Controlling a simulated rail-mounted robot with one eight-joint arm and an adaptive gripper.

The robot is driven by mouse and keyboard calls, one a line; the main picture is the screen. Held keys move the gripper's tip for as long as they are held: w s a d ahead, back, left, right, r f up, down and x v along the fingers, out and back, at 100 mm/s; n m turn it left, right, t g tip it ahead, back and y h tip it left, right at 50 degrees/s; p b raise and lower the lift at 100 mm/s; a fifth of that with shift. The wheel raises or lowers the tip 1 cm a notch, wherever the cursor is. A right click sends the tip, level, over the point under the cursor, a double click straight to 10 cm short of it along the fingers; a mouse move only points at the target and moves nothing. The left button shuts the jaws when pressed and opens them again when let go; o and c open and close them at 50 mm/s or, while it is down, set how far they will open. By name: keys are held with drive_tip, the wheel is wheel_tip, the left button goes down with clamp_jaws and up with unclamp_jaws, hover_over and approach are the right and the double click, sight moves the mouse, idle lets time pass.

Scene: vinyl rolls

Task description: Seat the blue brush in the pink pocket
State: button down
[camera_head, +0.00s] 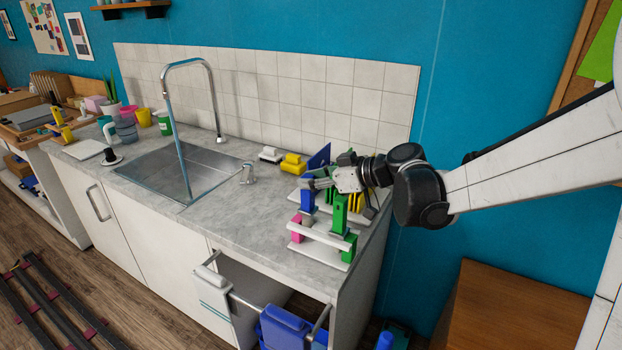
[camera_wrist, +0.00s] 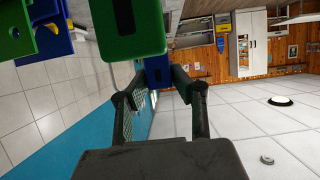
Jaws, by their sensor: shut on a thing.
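The blue brush (camera_head: 307,200) stands roughly upright at the left end of a white rack (camera_head: 322,238) on the counter's right end. My gripper (camera_head: 318,184) is closed on its upper part. In the wrist view, the blue piece (camera_wrist: 158,72) shows between my fingertips (camera_wrist: 160,92). The pink pocket (camera_head: 297,229) is just below and left of the brush in the head view. I cannot tell whether the brush's lower end is inside the pocket. A green brush (camera_head: 340,214) stands beside it to the right, and it looms close in the wrist view (camera_wrist: 125,25).
A yellow block-like piece (camera_head: 293,164) and a white one (camera_head: 270,154) lie behind the rack. A blue panel (camera_head: 319,157) stands near my wrist. A sink with a tall faucet (camera_head: 184,75) is left.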

sight(346, 202)
drive_tip(key=shift+f, duration=0.3)
idle(0.4)
drive_tip(key=shift+f+b, duration=1.2)
drive_tip(key=shift+f, duration=0.15)
drive_tip(key=shift+f, duration=0.15)
drive_tip(key=c, duration=0.8)
unclamp_jaws()
drive_tip(key=shift+c, duration=0.2)
drive_tip(key=shift+d, duration=0.1)
drive_tip(key=shift+s+d+b, duration=0.15)
drive_tip(key=shift+s+d, duration=0.6)
drive_tip(key=shift+d, duration=0.5)
drive_tip(key=shift+s+d+b, duration=0.15)
drive_tip(key=shift+s+d, duration=0.6)
drive_tip(key=shift+d, duration=0.55)
drive_tip(key=shift+s+d+b, duration=0.15)
drive_tip(key=shift+s+d, duration=0.6)
drive_tip(key=shift+d, duration=0.5)
